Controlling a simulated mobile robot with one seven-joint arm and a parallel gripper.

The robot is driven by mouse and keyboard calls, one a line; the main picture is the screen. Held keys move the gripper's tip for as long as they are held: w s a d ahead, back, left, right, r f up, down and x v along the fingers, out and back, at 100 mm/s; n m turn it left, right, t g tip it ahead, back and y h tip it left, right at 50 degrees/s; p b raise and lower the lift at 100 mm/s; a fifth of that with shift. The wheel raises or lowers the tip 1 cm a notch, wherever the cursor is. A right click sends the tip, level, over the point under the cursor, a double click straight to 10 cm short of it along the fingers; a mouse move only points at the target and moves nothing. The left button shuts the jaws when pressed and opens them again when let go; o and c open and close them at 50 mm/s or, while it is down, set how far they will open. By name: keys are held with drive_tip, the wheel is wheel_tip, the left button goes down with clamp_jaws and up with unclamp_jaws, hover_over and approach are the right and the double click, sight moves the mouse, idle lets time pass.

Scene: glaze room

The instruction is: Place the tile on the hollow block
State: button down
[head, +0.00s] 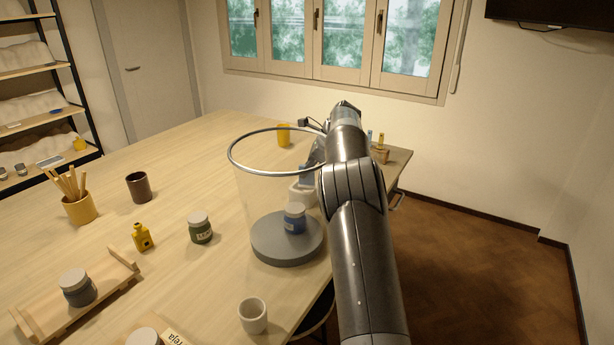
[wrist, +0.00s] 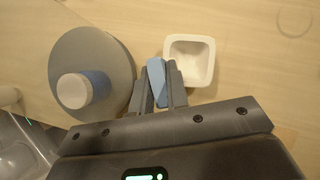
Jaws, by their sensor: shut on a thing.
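A blue tile (wrist: 156,72) is held between the two fingers of my gripper (wrist: 160,80) in the wrist view. The white hollow block (wrist: 190,45) is a square with rounded corners and an open recess, just right of the fingertips in the wrist view. In the head view the block (head: 302,193) stands on the table behind the blue jar, partly hidden by my arm. The tile appears above the table beside the block; whether they touch I cannot tell.
A grey disc (head: 270,245) bears a blue jar (head: 294,218) close to my gripper. A clear cylinder with a metal rim (head: 236,162) rises around it.

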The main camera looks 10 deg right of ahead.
drive_tip(key=shift+s+f, duration=0.1)
drive_tip(key=shift+f, duration=1.15)
drive_tip(key=shift+a+f, duration=0.15)
drive_tip(key=shift+f, duration=0.6)
drive_tip(key=c, duration=1.4)
unclamp_jaws()
drive_tip(key=shift+a, duration=0.1)
drive_tip(key=shift+r, duration=0.3)
drive_tip(key=v, duration=1.3)
drive_tip(key=shift+w+r, duration=0.15)
drive_tip(key=shift+w, duration=0.1)
